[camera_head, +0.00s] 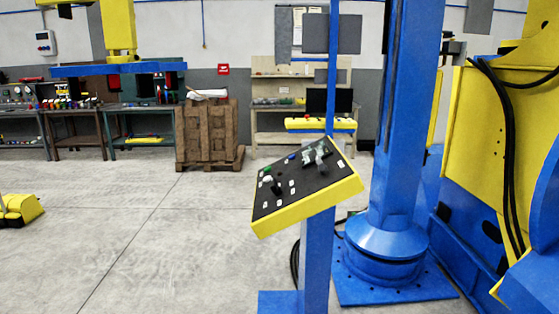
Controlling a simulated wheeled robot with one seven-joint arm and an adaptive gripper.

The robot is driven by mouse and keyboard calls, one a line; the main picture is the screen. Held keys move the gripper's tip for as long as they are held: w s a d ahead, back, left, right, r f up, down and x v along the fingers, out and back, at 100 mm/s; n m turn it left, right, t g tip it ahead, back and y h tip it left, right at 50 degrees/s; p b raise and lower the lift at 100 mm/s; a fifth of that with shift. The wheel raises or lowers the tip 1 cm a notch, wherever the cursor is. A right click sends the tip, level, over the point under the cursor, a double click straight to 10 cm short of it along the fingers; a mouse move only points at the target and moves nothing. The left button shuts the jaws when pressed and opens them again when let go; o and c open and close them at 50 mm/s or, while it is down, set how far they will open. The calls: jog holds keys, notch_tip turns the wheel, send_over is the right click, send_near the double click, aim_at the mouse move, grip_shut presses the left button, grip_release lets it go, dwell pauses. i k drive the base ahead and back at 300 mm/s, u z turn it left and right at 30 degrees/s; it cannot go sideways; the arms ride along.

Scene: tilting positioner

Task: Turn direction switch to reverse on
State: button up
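A yellow control box with a black sloping face (300,197) sits on a blue post (317,262) at the middle right of the head view. Its face carries small controls: a dark knob (277,188) on the left, a green button (266,169), a blue one (291,157) near the top edge, and several small white labels. My gripper is not in this view.
A thick blue column (400,130) on a bolted base plate (390,285) stands right of the box. A large yellow and blue machine (510,150) fills the right side. Wooden crates (206,135) and workbenches stand at the back. The concrete floor (150,230) left of the box is clear.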

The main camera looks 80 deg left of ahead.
aim_at(323, 169)
jog(key=u, duration=2.2)
jog(key=k, duration=0.45)
jog(key=u, duration=0.65)
jog(key=i, duration=0.4)
jog(key=u, duration=0.2)
